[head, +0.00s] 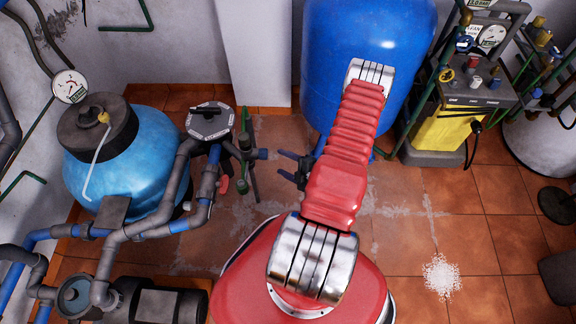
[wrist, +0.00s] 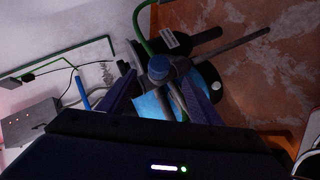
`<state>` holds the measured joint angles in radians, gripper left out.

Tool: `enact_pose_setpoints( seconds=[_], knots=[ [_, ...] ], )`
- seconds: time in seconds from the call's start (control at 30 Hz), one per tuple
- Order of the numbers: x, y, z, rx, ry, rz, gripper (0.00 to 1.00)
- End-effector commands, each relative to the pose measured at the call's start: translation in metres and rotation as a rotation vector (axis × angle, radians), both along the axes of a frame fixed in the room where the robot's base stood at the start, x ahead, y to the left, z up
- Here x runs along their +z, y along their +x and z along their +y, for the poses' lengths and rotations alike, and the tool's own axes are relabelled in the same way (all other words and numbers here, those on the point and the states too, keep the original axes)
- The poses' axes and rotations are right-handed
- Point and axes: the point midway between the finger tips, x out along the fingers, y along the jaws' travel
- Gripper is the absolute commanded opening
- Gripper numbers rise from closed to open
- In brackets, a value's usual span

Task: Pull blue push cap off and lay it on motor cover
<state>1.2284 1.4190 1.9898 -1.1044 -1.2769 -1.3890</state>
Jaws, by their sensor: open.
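The blue push cap (wrist: 158,66) sits on the end of a pipe fitting in the wrist view, between and beyond my fingertips. In the head view the blue cap (head: 262,154) is just left of my gripper. My gripper (head: 279,164) is open and points left, with a small gap to the cap. In the wrist view its two dark fingers (wrist: 160,76) stand apart with nothing held between them. The motor cover, a dark pump housing with a grey plate (head: 171,304), lies at the bottom left of the head view.
A light blue filter tank (head: 130,158) with grey pipes stands at left. A grey valve head (head: 210,121) is beside the cap. A tall blue tank (head: 365,60) stands close behind my arm. Open tiled floor (head: 440,225) lies to the right.

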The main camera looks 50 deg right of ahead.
Motion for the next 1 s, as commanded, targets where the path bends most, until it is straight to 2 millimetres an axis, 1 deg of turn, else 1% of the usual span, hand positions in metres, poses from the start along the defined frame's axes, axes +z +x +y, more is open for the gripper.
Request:
enact_pose_setpoints(
  seconds=[0.03,0.7,0.83,1.0],
  knots=[
    [-0.003,0.007,0.000,0.004,-0.001,0.000,0.59],
    [-0.036,0.085,-0.004,0.000,-0.001,-0.001,0.59],
    [-0.041,0.095,-0.004,0.000,0.000,-0.001,0.59],
    [-0.042,0.098,-0.005,-0.003,0.001,0.000,0.59]
  ],
)
